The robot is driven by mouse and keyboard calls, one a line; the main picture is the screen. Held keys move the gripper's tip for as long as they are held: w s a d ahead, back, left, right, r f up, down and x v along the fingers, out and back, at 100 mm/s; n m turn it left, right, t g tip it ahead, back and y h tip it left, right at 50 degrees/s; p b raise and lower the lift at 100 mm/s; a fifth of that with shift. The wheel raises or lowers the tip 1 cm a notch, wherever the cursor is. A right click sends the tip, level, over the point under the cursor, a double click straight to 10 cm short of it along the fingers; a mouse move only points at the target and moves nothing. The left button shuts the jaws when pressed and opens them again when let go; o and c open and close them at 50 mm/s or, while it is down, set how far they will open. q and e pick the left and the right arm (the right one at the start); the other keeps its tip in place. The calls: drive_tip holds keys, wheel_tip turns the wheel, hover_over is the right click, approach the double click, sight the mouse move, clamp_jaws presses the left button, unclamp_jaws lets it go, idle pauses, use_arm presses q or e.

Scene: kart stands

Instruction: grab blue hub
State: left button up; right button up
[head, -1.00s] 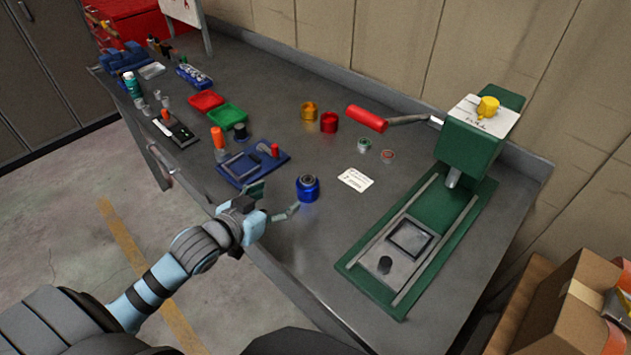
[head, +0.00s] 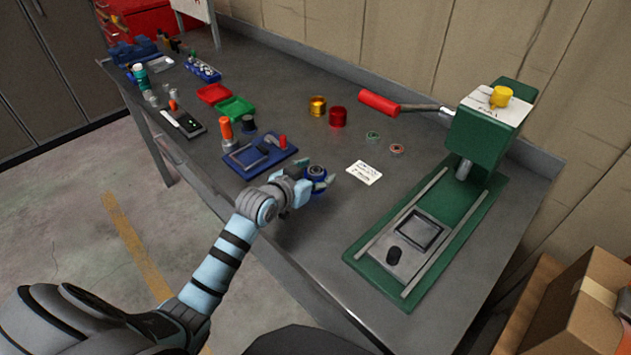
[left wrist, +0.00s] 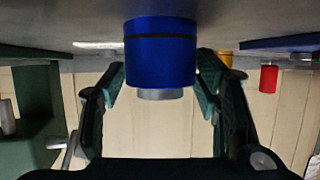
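The blue hub (head: 317,173) stands on the grey bench, right of the blue fixture board. In the left wrist view, which is upside down, the blue hub (left wrist: 160,52) fills the top middle. My left gripper (head: 316,184) is at the hub with one finger on each side of it. In the left wrist view the left gripper (left wrist: 160,82) is open around the hub. Narrow gaps seem to remain, though contact is hard to judge. The fingers partly hide the hub in the head view. My right gripper is not in view.
The blue board (head: 262,152) lies just left of the hub. A white card (head: 364,173) lies to its right, then the green press (head: 420,240). Gold (head: 318,106) and red (head: 338,117) hubs stand behind. The bench between hub and press is mostly clear.

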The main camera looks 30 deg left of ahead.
use_arm(q)
drive_tip(key=c, duration=1)
